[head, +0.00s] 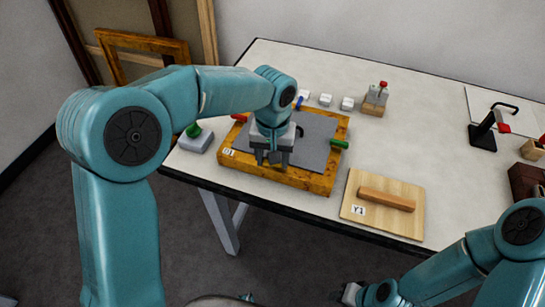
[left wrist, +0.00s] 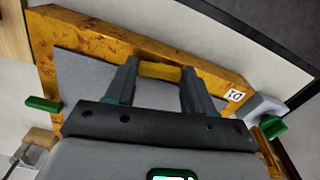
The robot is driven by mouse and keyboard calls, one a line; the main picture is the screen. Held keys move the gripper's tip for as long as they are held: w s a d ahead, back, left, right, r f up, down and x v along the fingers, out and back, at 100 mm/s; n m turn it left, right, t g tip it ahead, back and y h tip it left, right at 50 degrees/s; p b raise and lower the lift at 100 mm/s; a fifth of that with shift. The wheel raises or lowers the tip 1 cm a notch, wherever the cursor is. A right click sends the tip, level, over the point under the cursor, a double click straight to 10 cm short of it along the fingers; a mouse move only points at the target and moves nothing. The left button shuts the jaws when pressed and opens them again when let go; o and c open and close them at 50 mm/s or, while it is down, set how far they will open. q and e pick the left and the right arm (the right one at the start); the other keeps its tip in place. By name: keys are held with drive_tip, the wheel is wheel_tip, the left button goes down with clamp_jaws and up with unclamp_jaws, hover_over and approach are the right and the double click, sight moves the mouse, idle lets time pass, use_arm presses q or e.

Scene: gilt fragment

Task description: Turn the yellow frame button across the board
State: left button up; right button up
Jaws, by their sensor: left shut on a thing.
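The gilt frame (head: 235,170) marked D1 lies flat on the table with a grey board (head: 318,128) inside it. My left gripper (head: 272,158) reaches down over the near side of the frame. In the left wrist view, the gripper (left wrist: 160,78) is shut on the yellow button (left wrist: 160,71), one finger at each end. The button appears to lie along the frame's side; whether it overlaps the board is unclear. The head view hides it behind the gripper. My right gripper (head: 350,293) is at the bottom edge, away from the frame, its jaws unclear.
A red button (head: 239,117), a blue button (head: 299,103) and a green button (head: 339,144) sit on the frame's other sides. A grey block with a green knob (head: 193,130) stands left. A wooden board marked Y1 (head: 408,222) lies right. Small white blocks (head: 325,99) stand behind.

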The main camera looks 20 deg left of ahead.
use_arm(q)
drive_tip(key=n+b, duration=0.1)
drive_tip(key=n, duration=0.2)
drive_tip(key=shift+w+n, duration=0.1)
drive_tip(key=shift+n, duration=0.2)
drive_tip(key=n+b, duration=0.1)
drive_tip(key=n, duration=0.3)
drive_tip(key=shift+n, duration=0.3)
drive_tip(key=n+b, duration=0.1)
drive_tip(key=n, duration=0.3)
drive_tip(key=shift+r+n+b, duration=0.1)
drive_tip(key=shift+n+b, duration=0.25)
drive_tip(key=shift+n, duration=1.35)
drive_tip(key=o, duration=1)
drive_tip(key=shift+o, duration=0.2)
wheel_tip(320, 180, up, 16)
drive_tip(key=p, duration=0.2)
drive_tip(key=shift+r, duration=0.15)
